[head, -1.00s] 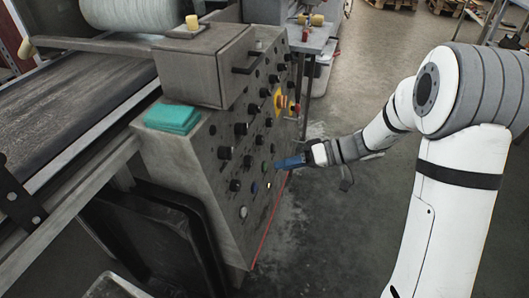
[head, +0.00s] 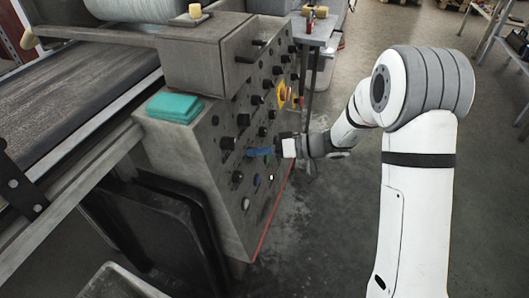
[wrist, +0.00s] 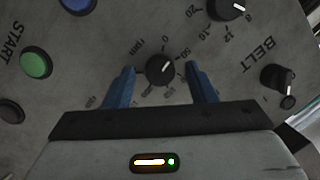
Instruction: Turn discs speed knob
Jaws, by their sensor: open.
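A round black knob (wrist: 160,70) with a light pointer line sits on the grey panel, ringed by a printed scale, in the wrist view. The two blue fingers of my gripper (wrist: 159,74) stand open on either side of it, with a gap visible on each side. Its name label is not readable, so I cannot confirm that it is the discs knob. In the head view my gripper (head: 255,152) is at the front of the control panel (head: 195,165), and the knob between its fingers cannot be made out.
Neighbouring controls are a BELT knob (wrist: 278,80), another scaled knob (wrist: 228,8), a green START button (wrist: 36,62) and a blue button (wrist: 78,3). A teal cloth stack (head: 175,107) lies on the cabinet's ledge. Open floor (head: 330,230) lies right of the panel.

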